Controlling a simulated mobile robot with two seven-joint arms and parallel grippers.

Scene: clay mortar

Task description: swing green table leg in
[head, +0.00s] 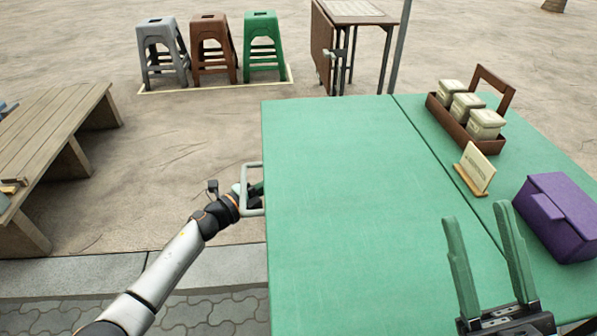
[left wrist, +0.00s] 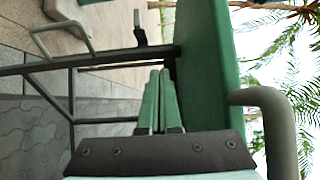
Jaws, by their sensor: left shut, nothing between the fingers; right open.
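The green table (head: 340,170) fills the middle of the head view, its top flat. Its legs are hidden there. In the left wrist view the green tabletop (left wrist: 205,60) stands edge-on, with a dark leg frame (left wrist: 90,66) of thin bars beside and behind the fingers. I cannot tell which bar is the leg. My left gripper (head: 255,190) is at the table's left edge by a pale grey handle (head: 251,166), its fingers partly hidden. In the left wrist view its green fingers (left wrist: 160,73) are shut and empty, close to a dark bar. My right gripper (head: 475,213) is open over the table's near right.
On the right of the table are a brown caddy (head: 453,121) with white containers, a small sign (head: 474,170) and a purple box (head: 561,215). Several stools (head: 213,50) and a folding table (head: 322,45) stand behind. A wooden bench (head: 55,135) is at left.

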